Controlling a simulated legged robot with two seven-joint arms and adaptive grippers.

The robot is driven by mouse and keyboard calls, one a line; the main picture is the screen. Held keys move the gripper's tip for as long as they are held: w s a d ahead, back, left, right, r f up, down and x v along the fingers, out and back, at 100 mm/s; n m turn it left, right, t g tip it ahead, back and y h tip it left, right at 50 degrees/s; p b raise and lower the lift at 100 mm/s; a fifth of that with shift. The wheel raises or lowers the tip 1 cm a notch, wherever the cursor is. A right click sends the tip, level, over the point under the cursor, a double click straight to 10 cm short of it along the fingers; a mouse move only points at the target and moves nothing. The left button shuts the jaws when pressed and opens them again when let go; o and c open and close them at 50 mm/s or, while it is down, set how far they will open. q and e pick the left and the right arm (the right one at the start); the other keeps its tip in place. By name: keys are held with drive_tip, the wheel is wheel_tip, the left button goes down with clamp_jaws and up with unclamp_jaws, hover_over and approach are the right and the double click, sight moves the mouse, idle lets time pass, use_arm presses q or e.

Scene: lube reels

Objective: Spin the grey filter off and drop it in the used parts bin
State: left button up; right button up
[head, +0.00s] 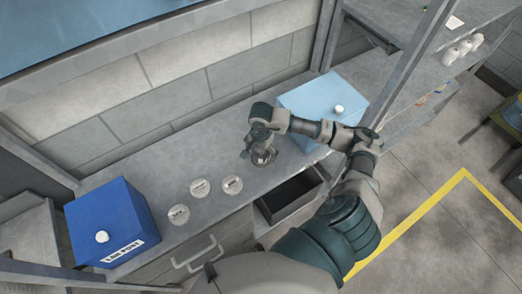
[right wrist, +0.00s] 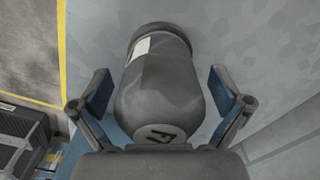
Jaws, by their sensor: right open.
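The grey filter (right wrist: 162,85) is a rounded grey cylinder with a white patch and a dark mark on its near end. It fills the middle of the right wrist view. My right gripper (right wrist: 160,92) is open, with one finger on each side of the filter and gaps between. In the head view my right gripper (head: 259,138) is over the counter, and the filter (head: 264,157) shows just below it, partly hidden. A dark, open-topped bin (head: 290,196) is at the counter's front edge; I see no label on it. My left gripper is not in view.
A dark blue box (head: 110,222) with a white knob stands at the left. A light blue box (head: 322,98) stands behind my right arm. Several pale round discs, one here (head: 200,188), lie on the grey counter (head: 150,170). A block wall closes the back.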

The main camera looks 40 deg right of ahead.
drive_tip(key=c, duration=1.5)
drive_tip(key=shift+o, duration=0.2)
drive_tip(key=shift+f+n+b, duration=0.1)
drive_tip(key=shift+n+b, duration=0.5)
drive_tip(key=shift+b, duration=0.1)
drive_tip(key=shift+n+b, duration=0.7)
drive_tip(key=shift+n, duration=0.2)
drive_tip(key=shift+n+b, duration=0.55)
drive_tip(key=shift+n, duration=0.15)
drive_tip(key=shift+s+n, duration=0.1)
drive_tip(key=shift+n, duration=0.3)
